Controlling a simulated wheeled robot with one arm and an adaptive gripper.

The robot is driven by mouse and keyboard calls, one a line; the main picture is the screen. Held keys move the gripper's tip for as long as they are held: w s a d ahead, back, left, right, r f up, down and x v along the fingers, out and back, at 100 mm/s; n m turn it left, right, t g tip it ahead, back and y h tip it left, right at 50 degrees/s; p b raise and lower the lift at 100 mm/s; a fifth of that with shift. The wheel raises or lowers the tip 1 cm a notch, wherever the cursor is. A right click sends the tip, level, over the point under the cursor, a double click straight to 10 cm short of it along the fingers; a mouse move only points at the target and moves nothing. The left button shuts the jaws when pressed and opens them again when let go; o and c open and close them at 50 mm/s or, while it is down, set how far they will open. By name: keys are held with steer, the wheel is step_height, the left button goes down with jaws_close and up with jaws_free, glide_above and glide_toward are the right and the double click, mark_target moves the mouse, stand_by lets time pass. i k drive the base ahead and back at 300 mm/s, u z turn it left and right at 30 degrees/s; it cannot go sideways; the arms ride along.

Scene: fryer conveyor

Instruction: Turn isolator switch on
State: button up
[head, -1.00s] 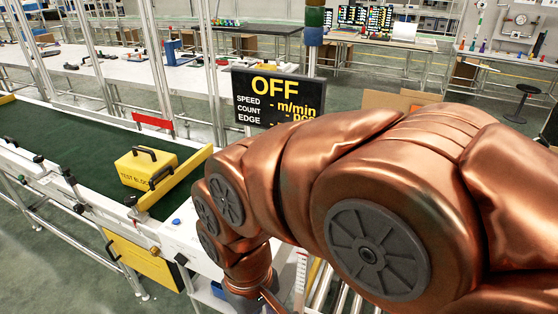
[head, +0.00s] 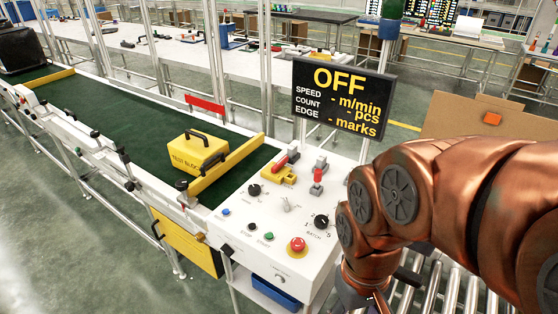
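A white control panel (head: 262,222) stands at the end of the conveyor. On it, a red-handled lever on a yellow base (head: 279,172) sits near the back edge. A second upright red lever (head: 317,181) stands to its right. Neither label is readable, so I cannot tell which is the isolator switch. My gripper (head: 366,302) is only partly in view at the bottom edge, to the right of the panel and apart from the levers. Its fingers are mostly cut off. The black display (head: 343,98) behind the panel reads OFF.
The panel also carries a red emergency button (head: 297,245), a black batch knob (head: 321,221) and several small buttons. A yellow test block (head: 199,153) lies on the green belt (head: 110,112) behind a yellow bar (head: 228,168). Rollers (head: 440,285) lie to the right.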

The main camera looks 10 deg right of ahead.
mark_target(281, 163)
steer(key=u, duration=0.2)
steer(key=k, duration=0.45)
steer(key=u, duration=1.05)
steer(key=i, duration=0.8)
steer(key=z, duration=0.35)
